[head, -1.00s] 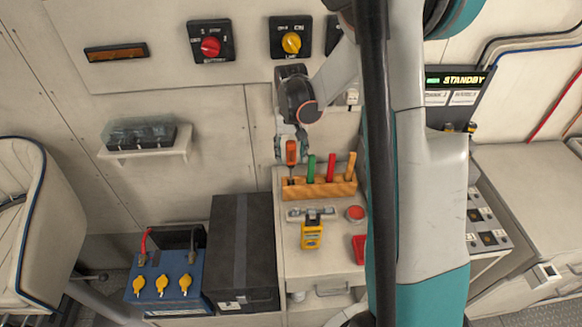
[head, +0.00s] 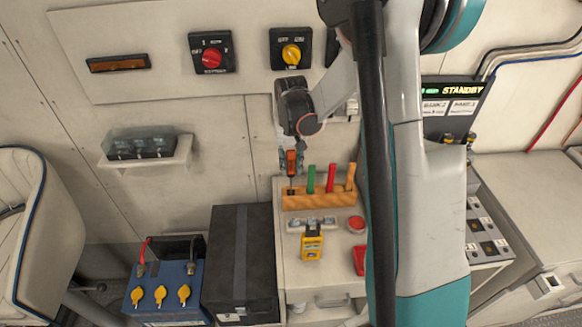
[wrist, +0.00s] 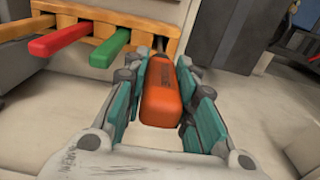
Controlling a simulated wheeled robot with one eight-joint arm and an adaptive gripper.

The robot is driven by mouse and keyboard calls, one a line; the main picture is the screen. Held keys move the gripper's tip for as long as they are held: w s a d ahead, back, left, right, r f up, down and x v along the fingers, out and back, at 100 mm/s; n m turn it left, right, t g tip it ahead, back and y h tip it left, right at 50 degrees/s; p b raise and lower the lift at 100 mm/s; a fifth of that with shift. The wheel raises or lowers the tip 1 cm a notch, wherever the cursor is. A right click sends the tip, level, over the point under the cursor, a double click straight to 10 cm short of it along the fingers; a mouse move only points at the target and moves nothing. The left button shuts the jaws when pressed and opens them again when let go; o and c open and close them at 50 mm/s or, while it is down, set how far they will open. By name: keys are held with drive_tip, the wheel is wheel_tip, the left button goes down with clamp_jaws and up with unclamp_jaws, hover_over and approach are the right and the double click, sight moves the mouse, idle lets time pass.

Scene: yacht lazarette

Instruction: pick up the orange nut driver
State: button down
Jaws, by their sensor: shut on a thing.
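The orange nut driver (head: 291,160) is upright at the left end of the wooden rack (head: 318,201). My gripper (head: 290,165) is above that end of the rack, shut on the orange handle. In the wrist view the orange handle (wrist: 164,98) sits between my teal-padded fingers (wrist: 160,103). Its dark shank points down toward the rack; I cannot tell whether its tip is still inside the hole. Green (head: 310,179), red (head: 330,178) and wooden (head: 351,176) handles stand in the rack to the right.
A yellow meter (head: 311,240), a red round tin (head: 355,224) and a small red item (head: 359,260) lie on the bench in front of the rack. A black box (head: 240,262) and a blue battery (head: 163,291) stand to the left. The wall is close behind.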

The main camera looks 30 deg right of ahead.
wheel_tip(320, 180, up, 20)
drive_tip(key=p, duration=0.2)
drive_tip(key=shift+f+p, duration=0.15)
drive_tip(key=shift+p, duration=0.2)
drive_tip(key=c, duration=2)
unclamp_jaws()
clamp_jaws()
